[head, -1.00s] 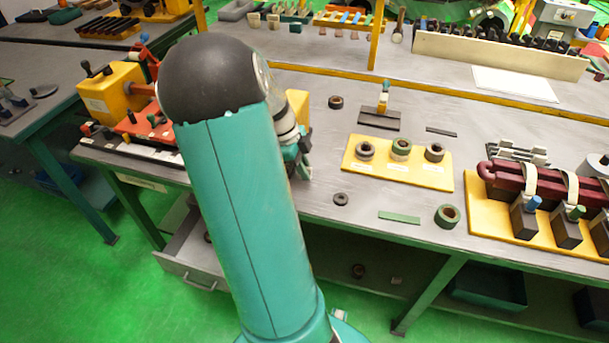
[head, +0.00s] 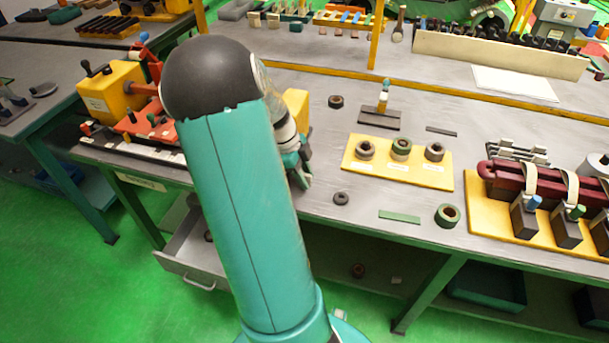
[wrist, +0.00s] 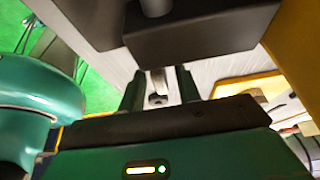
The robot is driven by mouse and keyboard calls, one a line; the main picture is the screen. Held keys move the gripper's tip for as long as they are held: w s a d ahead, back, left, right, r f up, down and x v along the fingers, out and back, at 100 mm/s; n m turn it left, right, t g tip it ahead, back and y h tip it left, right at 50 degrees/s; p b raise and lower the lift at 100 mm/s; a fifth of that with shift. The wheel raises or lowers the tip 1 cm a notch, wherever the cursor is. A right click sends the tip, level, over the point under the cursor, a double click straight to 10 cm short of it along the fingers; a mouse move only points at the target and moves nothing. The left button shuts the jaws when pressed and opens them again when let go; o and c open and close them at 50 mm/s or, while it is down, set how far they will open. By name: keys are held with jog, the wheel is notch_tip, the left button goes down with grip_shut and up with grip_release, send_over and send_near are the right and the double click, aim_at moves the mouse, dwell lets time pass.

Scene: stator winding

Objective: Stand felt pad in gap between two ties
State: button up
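On the right in the head view a dark red coil (head: 545,187) rests in a fixture. Two pale ties (head: 529,183) (head: 572,186) wrap it, with a gap of bare coil between them. I cannot tell for sure which piece is the felt pad; a thin green strip (head: 400,217) and a thin dark strip (head: 441,131) lie flat on the bench. My gripper is mostly hidden behind my arm in the head view, well left of the coil. In the wrist view my gripper (wrist: 160,88) has its fingers apart, with bench surface and a dark ring (wrist: 158,99) visible beyond them.
A yellow board (head: 400,176) with several rings stands between my gripper and the coil. A loose green ring (head: 447,215) and a small dark ring (head: 341,198) lie near the front edge. A dark block (wrist: 205,30) fills the wrist view's top. A drawer (head: 195,255) hangs open below.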

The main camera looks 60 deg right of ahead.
jog(key=v, duration=1.2)
jog(key=shift+a, duration=0.1)
jog(key=w+a+r+n+t, duration=0.2)
jog(key=w+a+n, duration=0.1)
jog(key=a+n, duration=0.4)
jog(key=w+a+r+n+t, duration=0.2)
jog(key=a+r+n, duration=0.15)
jog(key=a, duration=0.45)
jog(key=w+a+r+n+t, duration=0.2)
jog(key=w+a+n, duration=0.1)
jog(key=a+n, duration=0.45)
jog(key=s+a+r+n+t, duration=0.1)
jog(key=s+a+n+t, duration=0.1)
jog(key=a+n, duration=0.6)
jog(key=s+a+r+n+t, duration=0.1)
jog(key=s+a+n+t, duration=0.1)
jog(key=a+n, duration=0.6)
jog(key=s+a, duration=0.1)
jog(key=a, duration=0.2)
jog(key=shift+s+y, duration=0.2)
jog(key=shift+y, duration=0.1)
jog(key=shift+s+r, duration=0.1)
